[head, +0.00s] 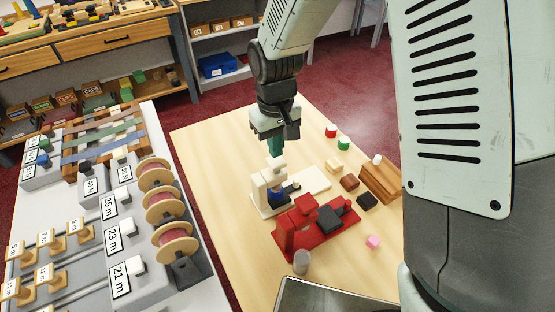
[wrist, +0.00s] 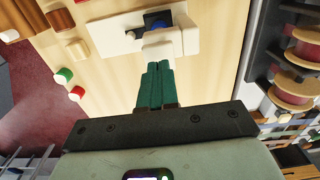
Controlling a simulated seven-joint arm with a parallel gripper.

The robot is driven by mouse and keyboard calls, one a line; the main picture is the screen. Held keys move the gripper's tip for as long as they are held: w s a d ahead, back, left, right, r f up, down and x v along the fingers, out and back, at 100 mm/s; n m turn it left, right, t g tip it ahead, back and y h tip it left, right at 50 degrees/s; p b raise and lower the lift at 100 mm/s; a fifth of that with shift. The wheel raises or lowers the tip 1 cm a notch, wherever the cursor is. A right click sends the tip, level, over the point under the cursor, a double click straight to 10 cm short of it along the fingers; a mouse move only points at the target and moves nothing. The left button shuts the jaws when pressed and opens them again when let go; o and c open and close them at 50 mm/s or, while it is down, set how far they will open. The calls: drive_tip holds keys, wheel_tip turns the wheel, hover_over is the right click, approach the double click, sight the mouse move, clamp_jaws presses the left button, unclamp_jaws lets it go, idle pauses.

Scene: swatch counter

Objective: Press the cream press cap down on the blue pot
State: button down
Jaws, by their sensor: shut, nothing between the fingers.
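A cream press (head: 267,181) with a flat base stands on the wooden table. Its cream press cap (head: 275,163) is at the top, and it also shows in the wrist view (wrist: 162,46). The blue pot (head: 284,192) is low in the press, partly hidden; in the wrist view a bit of blue (wrist: 157,25) shows beside a dark pad. My gripper (head: 276,153) is shut and empty, its green fingers pointing down just above the cap. In the wrist view the fingertips (wrist: 158,65) overlap the cap's edge; I cannot tell whether they touch it.
A red press (head: 298,230) with a dark block stands in front of the cream one. A grey cylinder (head: 301,262), a pink block (head: 373,241) and several small blocks lie nearby. Spools (head: 173,243) stand on the left counter. The table's left side is clear.

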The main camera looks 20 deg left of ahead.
drive_tip(key=shift+r, duration=2.5)
drive_tip(key=s+d+r+m+t, duration=0.3)
drive_tip(key=d+r+m, duration=0.1)
drive_tip(key=d+r, duration=0.95)
drive_tip(key=s+d+r+m+t, duration=0.2)
drive_tip(key=s+d+r+m, duration=0.2)
drive_tip(key=s+d+r, duration=0.3)
drive_tip(key=s+d, duration=0.3)
drive_tip(key=s, duration=0.3)
drive_tip(key=shift+s+d+m+t, duration=0.15)
drive_tip(key=shift+d+m+t, duration=0.15)
drive_tip(key=shift+d, duration=0.05)
